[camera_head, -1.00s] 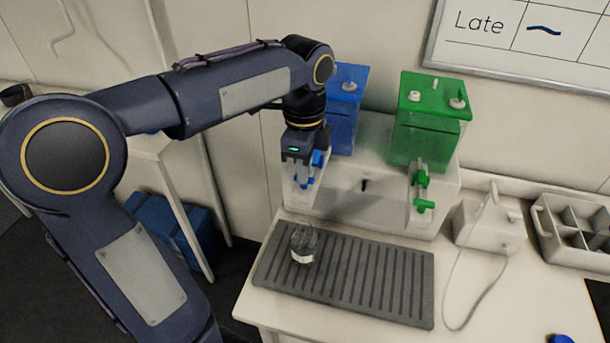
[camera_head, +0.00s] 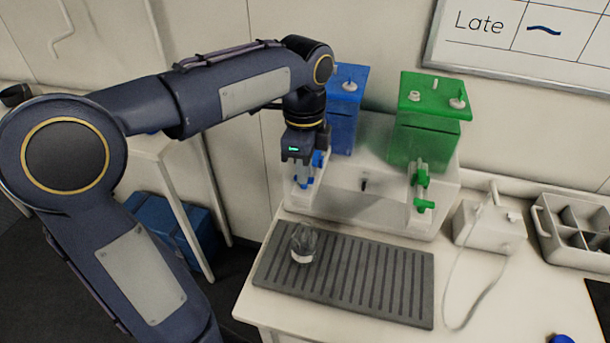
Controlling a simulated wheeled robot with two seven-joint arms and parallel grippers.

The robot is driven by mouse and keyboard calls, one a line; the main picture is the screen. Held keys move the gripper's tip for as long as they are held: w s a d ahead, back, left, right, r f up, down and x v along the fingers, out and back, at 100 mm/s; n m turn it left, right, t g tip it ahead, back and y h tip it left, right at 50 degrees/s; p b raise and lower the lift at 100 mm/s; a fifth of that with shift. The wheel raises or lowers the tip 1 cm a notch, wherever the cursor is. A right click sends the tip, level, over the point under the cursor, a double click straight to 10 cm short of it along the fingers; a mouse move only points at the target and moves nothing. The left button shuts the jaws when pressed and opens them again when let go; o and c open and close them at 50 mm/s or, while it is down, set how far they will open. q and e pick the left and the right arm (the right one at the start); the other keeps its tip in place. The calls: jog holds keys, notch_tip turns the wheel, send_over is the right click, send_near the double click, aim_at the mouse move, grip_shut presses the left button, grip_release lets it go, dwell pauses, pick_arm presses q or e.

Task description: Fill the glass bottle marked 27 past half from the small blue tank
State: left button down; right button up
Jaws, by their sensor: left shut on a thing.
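The small blue tank (camera_head: 343,125) stands on the pale dispenser stand, with a blue tap (camera_head: 318,160) at its front. My left gripper (camera_head: 303,178) reaches down at this tap and is shut, apparently on the tap's handle; its fingertips partly hide the handle. A small glass bottle (camera_head: 303,243) with a white label stands upright on the grey ribbed tray (camera_head: 370,280), below and in front of the blue tap. The number on its label is too small to read, and I cannot tell the liquid level. My right gripper is not in view.
A green tank (camera_head: 427,120) with a green tap (camera_head: 420,185) stands to the right on the same stand. A white device (camera_head: 490,228) with a cable and a divided rack (camera_head: 575,230) are further right. The right part of the tray is clear.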

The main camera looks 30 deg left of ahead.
pick_arm(q)
jog(key=n, duration=0.2)
jog(key=shift+r+n+p, duration=0.1)
jog(key=shift+n+p, duration=0.2)
jog(key=shift+p, duration=0.1)
jog(key=n, duration=0.3)
jog(key=shift+p, duration=0.3)
jog(key=n, duration=0.4)
jog(key=shift+p, duration=0.3)
jog(key=n, duration=0.4)
dwell(5.7)
